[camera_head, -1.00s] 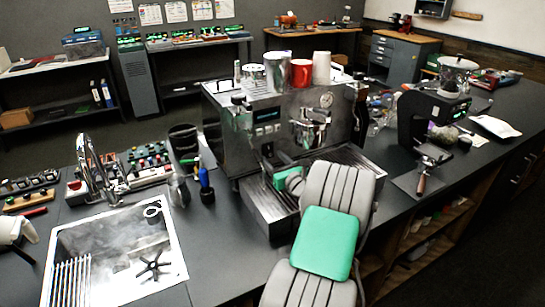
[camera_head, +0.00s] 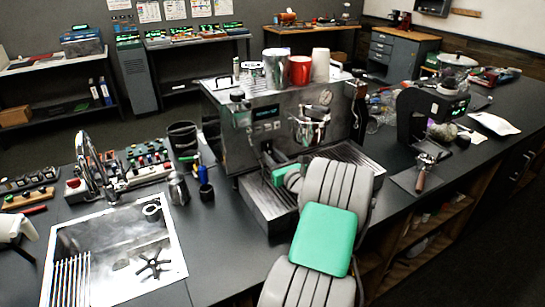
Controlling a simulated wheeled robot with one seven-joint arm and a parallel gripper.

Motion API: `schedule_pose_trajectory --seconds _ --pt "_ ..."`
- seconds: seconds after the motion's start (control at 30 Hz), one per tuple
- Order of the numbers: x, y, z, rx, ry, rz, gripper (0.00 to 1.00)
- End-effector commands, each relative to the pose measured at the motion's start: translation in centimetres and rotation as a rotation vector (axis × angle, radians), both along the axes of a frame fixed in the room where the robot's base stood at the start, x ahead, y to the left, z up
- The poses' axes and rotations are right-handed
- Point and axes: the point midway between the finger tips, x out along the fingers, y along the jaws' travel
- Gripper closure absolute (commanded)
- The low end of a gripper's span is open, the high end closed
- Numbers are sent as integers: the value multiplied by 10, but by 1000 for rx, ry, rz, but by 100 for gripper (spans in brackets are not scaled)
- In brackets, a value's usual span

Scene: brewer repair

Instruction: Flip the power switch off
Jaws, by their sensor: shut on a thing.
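The steel espresso machine (camera_head: 240,138) stands on the dark counter, with a small panel on its front left. The power switch is too small to make out; the dark spot low on the front left is partly covered by my gripper. My gripper (camera_head: 267,157) is at the lower left of the machine's front, with its green wrist part (camera_head: 281,175) just above the drip tray (camera_head: 262,207). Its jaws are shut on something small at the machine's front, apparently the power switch. The fingertips are hard to see, and my arm hides part of the machine's lower front.
Cups, including a red one (camera_head: 300,71), stand on the machine. A black grinder (camera_head: 425,118) and a portafilter (camera_head: 424,172) are to the right. A sink (camera_head: 120,255) and faucet (camera_head: 90,165) are to the left. Dark bottles (camera_head: 204,178) stand close left of the machine.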

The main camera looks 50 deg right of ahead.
Motion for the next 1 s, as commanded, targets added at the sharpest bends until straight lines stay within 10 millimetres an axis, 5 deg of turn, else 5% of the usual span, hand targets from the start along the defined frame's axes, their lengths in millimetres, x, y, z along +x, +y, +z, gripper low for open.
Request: schedule_pose_trajectory --seconds 0.7,0.73,1.0 --pt "1 -1 -4 -38 -116 -1 100" --pt "1 -1 -4 -38 -116 -1 71" --pt "1 -1 -4 -38 -115 0 51"
